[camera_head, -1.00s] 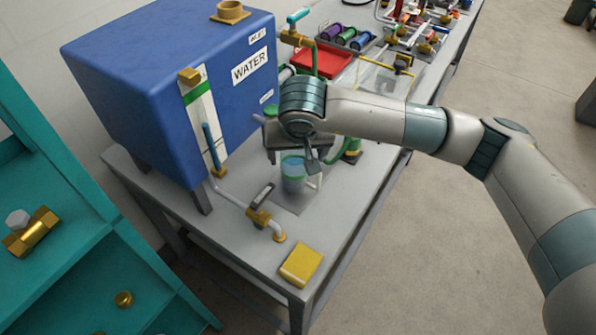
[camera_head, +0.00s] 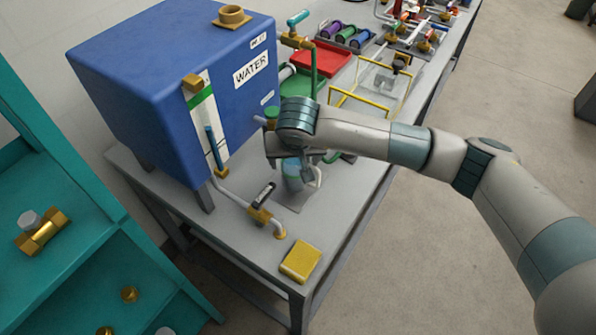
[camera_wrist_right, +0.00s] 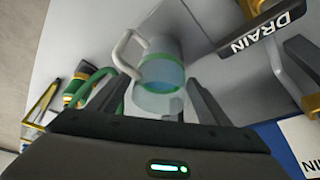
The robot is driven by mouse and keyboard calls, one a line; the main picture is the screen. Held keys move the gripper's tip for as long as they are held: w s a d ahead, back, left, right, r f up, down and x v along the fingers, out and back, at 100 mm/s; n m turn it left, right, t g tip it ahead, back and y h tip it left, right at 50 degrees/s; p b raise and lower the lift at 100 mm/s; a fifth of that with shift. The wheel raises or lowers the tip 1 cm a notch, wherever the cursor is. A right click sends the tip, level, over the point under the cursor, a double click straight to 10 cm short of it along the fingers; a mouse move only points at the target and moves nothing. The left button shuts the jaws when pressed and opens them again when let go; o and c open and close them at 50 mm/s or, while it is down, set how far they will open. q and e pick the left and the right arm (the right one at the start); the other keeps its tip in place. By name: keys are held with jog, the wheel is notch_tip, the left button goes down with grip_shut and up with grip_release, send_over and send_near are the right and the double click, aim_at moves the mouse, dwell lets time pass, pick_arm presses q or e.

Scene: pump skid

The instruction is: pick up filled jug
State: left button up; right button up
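The clear jug (camera_head: 293,175) with blue water and a green band stands on the grey bench in front of the blue tank, partly hidden by my right wrist. In the right wrist view the jug (camera_wrist_right: 160,72) shows with its white handle toward the left. My right gripper (camera_head: 306,160) is over the jug from above. In the right wrist view its two fingers (camera_wrist_right: 158,92) are spread, one on each side of the jug, with the jug's lower part between or just beyond them. I cannot tell whether they touch it. My left gripper is not in view.
The blue water tank (camera_head: 165,85) stands behind the jug. A drain valve with a black handle (camera_head: 263,196) is close by. A yellow sponge-like block (camera_head: 300,261) lies at the bench's front corner. A red tray (camera_head: 322,62) and a yellow-edged clear box (camera_head: 372,91) stand farther back.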

jog(key=c, duration=1.2)
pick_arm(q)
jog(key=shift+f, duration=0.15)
pick_arm(e)
jog(key=shift+r, duration=0.15)
